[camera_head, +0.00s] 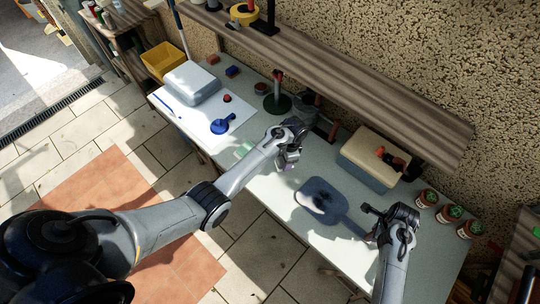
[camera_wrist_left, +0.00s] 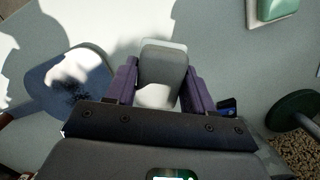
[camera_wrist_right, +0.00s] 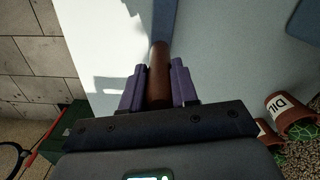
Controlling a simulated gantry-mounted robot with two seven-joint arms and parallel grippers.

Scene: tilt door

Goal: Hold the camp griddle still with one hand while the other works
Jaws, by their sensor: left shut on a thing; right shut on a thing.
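The camp griddle (camera_head: 312,190) is a blue-grey, rounded-square pan lying on the pale table, with a dark stain on its face. It also shows at the left of the left wrist view (camera_wrist_left: 45,72). My right gripper (camera_head: 374,232) is shut on its brown handle (camera_wrist_right: 159,72). My left gripper (camera_head: 288,163) is shut on a grey block (camera_wrist_left: 163,66) with a paler lower part. It is beyond and to the left of the griddle, apart from it. The head view hardly shows the block.
A beige-topped box (camera_head: 375,153) stands behind the griddle, and several herb pots (camera_head: 447,213) stand at the right. A blue round item (camera_head: 221,126) and a white-lidded box (camera_head: 191,82) are at the left. A wooden shelf (camera_head: 350,75) overhangs the back edge.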

